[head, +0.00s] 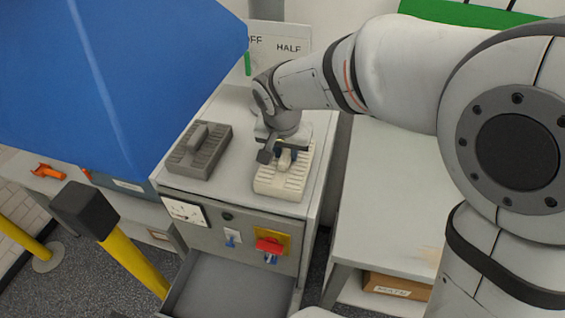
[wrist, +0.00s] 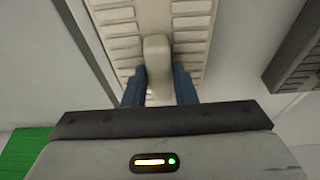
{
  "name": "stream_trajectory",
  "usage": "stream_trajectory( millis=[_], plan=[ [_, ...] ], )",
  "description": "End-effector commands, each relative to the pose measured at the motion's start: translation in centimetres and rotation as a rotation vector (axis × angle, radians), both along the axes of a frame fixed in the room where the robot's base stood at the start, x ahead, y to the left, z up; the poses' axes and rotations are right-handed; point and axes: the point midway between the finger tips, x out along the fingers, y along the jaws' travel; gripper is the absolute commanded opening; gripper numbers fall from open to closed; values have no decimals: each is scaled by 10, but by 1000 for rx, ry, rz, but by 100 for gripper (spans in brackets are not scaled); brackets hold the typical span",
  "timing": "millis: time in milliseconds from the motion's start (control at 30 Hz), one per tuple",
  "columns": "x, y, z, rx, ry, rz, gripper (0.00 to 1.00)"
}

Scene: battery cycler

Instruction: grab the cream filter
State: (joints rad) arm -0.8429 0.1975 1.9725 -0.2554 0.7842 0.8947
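The cream filter (head: 280,184) is a ribbed, slotted block with a raised handle, lying on top of the grey cabinet. My gripper (head: 286,156) is above it, pointing down, with a blue fingertip on each side of the handle. In the wrist view, the handle (wrist: 157,66) of the filter stands between the two blue fingers (wrist: 159,88), which appear to press against its sides. The filter seems to rest on the cabinet top; no gap shows below it. The lower part of the handle is partly hidden by my gripper.
A dark grey filter (head: 200,150) of similar shape lies to the left on the cabinet top. Below, the cabinet front has a red switch (head: 269,245) and an open drawer (head: 235,285). A large blue panel (head: 110,80) fills the upper left.

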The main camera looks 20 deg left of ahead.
Motion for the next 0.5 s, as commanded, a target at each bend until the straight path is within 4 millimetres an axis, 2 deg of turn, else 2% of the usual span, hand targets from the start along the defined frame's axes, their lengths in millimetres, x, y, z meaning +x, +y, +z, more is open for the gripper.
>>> stream_trajectory(
  millis=[33,300,500],
  plan=[
    [0,0,0,0,0,0,20],
    [0,0,0,0,0,-1,0],
    [0,0,0,0,0,-1,0]
  ],
)
